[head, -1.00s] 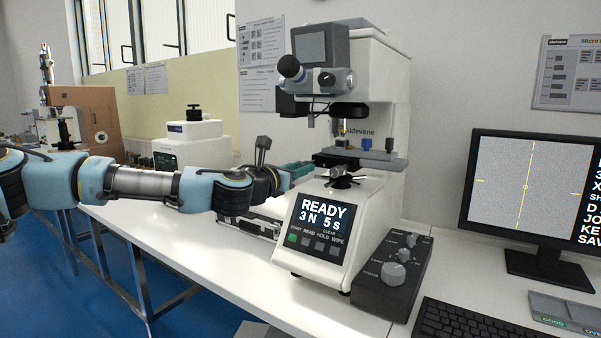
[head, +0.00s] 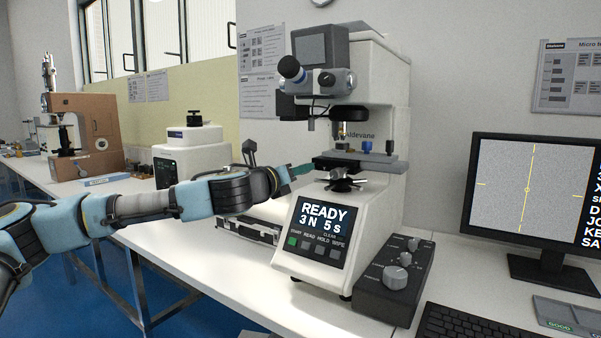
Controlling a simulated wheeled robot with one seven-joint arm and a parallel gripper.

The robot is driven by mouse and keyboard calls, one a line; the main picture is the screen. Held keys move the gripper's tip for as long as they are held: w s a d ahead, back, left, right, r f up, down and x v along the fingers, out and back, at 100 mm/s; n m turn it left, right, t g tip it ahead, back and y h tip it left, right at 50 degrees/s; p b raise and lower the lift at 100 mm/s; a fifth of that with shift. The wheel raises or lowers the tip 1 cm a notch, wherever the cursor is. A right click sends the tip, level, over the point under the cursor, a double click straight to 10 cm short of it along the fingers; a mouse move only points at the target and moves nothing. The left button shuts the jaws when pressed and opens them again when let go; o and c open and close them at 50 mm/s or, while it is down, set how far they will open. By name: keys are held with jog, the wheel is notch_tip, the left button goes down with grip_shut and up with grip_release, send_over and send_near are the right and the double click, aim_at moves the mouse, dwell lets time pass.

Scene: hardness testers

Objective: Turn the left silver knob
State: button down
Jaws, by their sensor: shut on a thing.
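The white hardness tester (head: 385,85) stands on the bench, with its dark specimen stage (head: 365,161) under the turret. My gripper (head: 303,169) reaches in from the left, its teal fingers at the left end of the stage. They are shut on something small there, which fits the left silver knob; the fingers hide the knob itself. My forearm spans the left of the view.
A dark control box (head: 395,283) with silver knobs sits right of the tester's lit READY panel (head: 322,219). A monitor (head: 535,205) and a keyboard (head: 470,326) are at the right. A smaller white tester (head: 190,150) stands behind my arm.

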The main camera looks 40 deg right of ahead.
jog(key=c, duration=0.6)
grip_release()
jog(key=b+v, duration=0.2)
jog(key=v, duration=0.8)
jog(key=shift+s+a, duration=0.1)
jog(key=shift+a, duration=0.25)
